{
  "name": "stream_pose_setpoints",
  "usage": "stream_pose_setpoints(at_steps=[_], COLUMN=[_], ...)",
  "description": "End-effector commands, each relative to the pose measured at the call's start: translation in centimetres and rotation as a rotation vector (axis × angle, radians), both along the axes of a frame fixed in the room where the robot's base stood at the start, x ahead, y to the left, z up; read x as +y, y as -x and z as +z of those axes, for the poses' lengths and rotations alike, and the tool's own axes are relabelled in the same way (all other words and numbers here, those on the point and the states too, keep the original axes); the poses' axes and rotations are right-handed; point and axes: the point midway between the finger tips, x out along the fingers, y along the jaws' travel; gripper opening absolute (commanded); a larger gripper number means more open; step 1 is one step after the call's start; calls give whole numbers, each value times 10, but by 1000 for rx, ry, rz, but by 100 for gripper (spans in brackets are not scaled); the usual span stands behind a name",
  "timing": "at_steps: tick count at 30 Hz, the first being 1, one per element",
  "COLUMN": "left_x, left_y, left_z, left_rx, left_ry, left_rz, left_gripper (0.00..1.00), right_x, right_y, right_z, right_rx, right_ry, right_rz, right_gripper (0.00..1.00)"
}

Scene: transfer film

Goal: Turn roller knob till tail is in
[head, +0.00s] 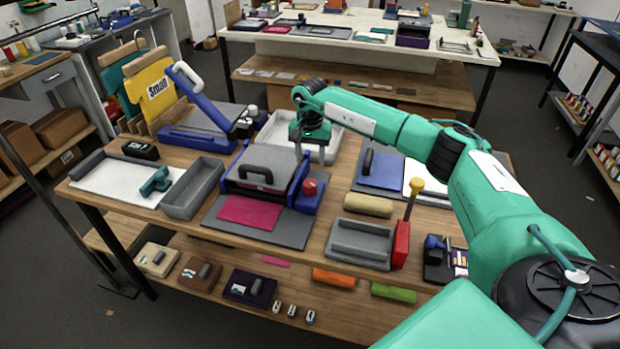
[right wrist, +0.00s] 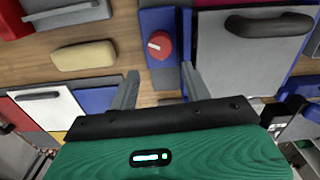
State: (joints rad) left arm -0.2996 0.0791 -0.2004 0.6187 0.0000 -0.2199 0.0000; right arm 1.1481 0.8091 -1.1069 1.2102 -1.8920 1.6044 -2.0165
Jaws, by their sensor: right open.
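The roller machine (head: 262,165) has blue side walls, a grey top with a dark handle and a grey base. A pink film sheet (head: 248,212) sticks out at its front and lies flat on the base. The red roller knob (head: 310,187) is on the machine's right side; it also shows in the right wrist view (right wrist: 159,45) with a white mark. My right gripper (head: 298,157) is behind and above the knob. In the right wrist view its fingers (right wrist: 162,85) are spread apart, empty, with the knob beyond the gap. My left gripper is out of view.
A grey tray (head: 193,188) stands left of the machine and a white tray (head: 328,150) behind it. A tan roll (head: 368,205), a grey tray (head: 360,243) and a red holder with a yellow-topped tool (head: 402,240) are to the right.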

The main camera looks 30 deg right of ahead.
Motion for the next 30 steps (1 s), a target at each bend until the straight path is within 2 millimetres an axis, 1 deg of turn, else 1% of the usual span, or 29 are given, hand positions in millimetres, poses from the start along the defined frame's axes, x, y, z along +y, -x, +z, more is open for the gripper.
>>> stream_pose_setpoints(at_steps=[1, 9, 12, 15, 20, 27, 28, 30], left_x=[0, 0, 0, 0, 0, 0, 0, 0], left_y=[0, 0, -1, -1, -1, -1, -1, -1], left_z=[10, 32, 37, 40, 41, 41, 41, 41], left_rx=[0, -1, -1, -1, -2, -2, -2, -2], left_ry=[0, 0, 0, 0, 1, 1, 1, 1], left_rz=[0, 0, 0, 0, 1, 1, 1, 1], left_gripper=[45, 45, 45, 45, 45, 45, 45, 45], right_x=[1, 1, 1, 0, 0, 0, 0, 0], right_y=[1, 1, 0, 0, 0, 0, 0, 0], right_z=[-8, -64, -80, -91, -99, -100, -100, -100], right_rx=[6, 4, 3, 1, 0, -1, -1, 0], right_ry=[-1, -1, -1, -1, 0, -1, -1, 0], right_rz=[0, -3, -3, -3, -2, -2, -2, -2], right_gripper=[48, 48, 48, 48, 48, 48, 44, 31])
